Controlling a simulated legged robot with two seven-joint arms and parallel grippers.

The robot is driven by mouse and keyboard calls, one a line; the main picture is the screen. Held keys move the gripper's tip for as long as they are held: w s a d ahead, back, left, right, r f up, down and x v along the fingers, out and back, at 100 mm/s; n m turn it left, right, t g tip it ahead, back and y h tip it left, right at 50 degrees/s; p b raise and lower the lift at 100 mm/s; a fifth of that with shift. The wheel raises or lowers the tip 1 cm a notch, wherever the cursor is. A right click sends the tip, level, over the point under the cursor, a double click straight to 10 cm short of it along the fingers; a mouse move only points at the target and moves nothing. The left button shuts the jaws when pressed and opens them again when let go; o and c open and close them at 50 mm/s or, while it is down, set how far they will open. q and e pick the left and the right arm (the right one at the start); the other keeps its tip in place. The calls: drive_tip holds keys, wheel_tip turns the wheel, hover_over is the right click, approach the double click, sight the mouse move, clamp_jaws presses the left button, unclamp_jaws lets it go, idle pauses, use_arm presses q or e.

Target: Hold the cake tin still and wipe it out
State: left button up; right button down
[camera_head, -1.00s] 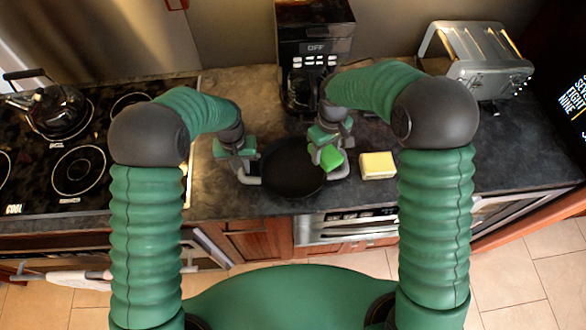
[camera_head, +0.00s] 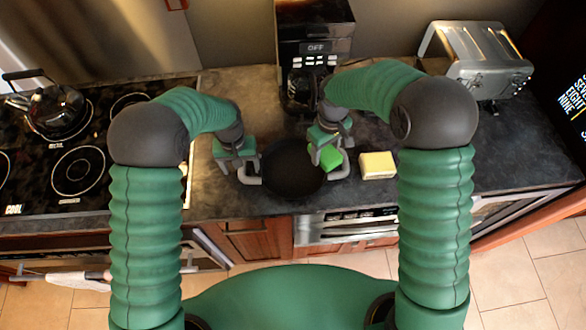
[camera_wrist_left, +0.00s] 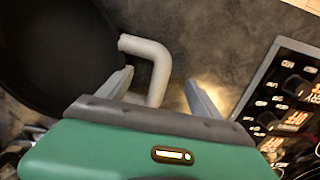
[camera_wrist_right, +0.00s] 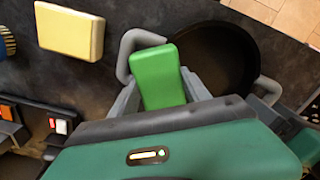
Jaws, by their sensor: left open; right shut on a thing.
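The cake tin (camera_head: 291,170) is round and black with grey loop handles, and it sits on the dark counter. Its near-left handle (camera_wrist_left: 150,66) lies between the spread fingers of my left gripper (camera_wrist_left: 160,88), which is open around it. My right gripper (camera_wrist_right: 162,88) is shut on a green block (camera_wrist_right: 163,77), which looks like a sponge. In the head view the green block (camera_head: 329,157) is at the tin's right side, by the right handle (camera_head: 341,165). Whether it touches the tin is unclear. The tin's interior also shows in the right wrist view (camera_wrist_right: 222,60).
A pale yellow block (camera_head: 378,165) lies on the counter right of the tin. A coffee maker (camera_head: 314,45) stands behind it and a silver toaster (camera_head: 475,62) back right. The stove with a kettle (camera_head: 55,108) is at left. The counter's front edge is close to the tin.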

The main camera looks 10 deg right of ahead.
use_arm(q)
drive_tip(key=shift+r, duration=0.1)
idle(0.3)
drive_tip(key=shift+r+p, duration=2.8)
drive_tip(key=shift+r, duration=0.65)
use_arm(e)
drive_tip(key=shift+r, duration=2.75)
use_arm(q)
drive_tip(key=o, duration=0.6)
drive_tip(key=shift+f, duration=0.1)
drive_tip(key=shift+c, duration=0.2)
wheel_tip(320, 180, up, 12)
